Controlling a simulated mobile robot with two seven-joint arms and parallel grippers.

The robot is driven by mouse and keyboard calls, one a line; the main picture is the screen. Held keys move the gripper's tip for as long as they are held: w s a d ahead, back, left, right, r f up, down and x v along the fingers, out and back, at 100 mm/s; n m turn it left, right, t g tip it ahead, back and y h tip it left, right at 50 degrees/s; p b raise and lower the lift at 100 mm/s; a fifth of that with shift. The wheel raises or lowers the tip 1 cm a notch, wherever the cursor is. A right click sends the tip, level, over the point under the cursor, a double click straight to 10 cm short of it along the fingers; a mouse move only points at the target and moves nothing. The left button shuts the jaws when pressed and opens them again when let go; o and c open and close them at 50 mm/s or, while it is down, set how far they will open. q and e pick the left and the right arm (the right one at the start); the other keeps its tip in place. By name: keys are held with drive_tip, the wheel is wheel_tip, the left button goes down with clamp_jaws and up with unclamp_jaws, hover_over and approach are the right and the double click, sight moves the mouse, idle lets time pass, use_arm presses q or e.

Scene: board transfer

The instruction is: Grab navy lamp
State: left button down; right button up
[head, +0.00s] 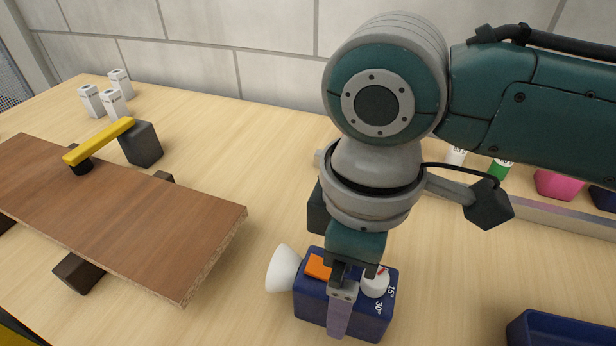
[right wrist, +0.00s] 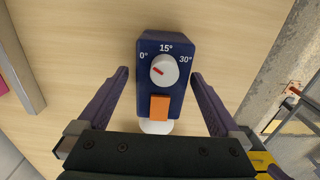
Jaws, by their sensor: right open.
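The navy lamp (head: 312,303) is a dark blue box on the table with a white cone-shaped head on its left side, an orange switch and a white dial marked 0°, 15° and 30°. My right gripper (head: 341,310) is over the lamp in the head view. In the right wrist view my right gripper (right wrist: 159,84) is open, one finger on each side, with small gaps visible. My left gripper is not in view.
A brown board (head: 120,215) rests on dark blocks at the left, with a yellow-handled clamp (head: 100,140) on it. Small white boxes (head: 113,104) stand behind. A navy tray (head: 560,330) is at the lower right. Pink (head: 558,184) and green items sit behind a low rail.

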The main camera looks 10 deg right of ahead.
wheel_tip(320, 180, down, 3)
drive_tip(key=shift+a+f, duration=0.1)
drive_tip(key=shift+c, duration=0.4)
drive_tip(key=c, duration=1.5)
